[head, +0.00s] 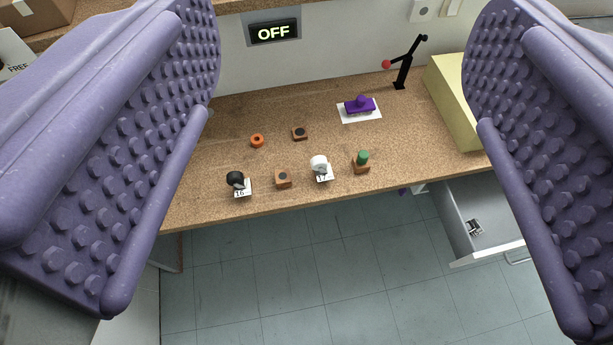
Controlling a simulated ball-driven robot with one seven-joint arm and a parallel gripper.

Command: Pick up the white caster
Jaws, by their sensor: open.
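The white caster (319,163) stands near the front edge of a cork-topped bench (225,205), at the middle of the head view. It sits at a small white card marked 17 (323,177). My gripper (345,190) is open and empty. Its two purple studded fingers frame the left and right sides of the view, well apart. The caster lies far beyond the fingers, in the gap between them, and nothing touches it. The caster's underside is too small to make out.
Near the caster are a black caster (236,179) at card 16, a wooden block (283,178) and a green-topped piece (362,160). Behind are an orange ring (257,140), another block (299,133) and a purple object (360,104). An open drawer (480,225) juts out at right.

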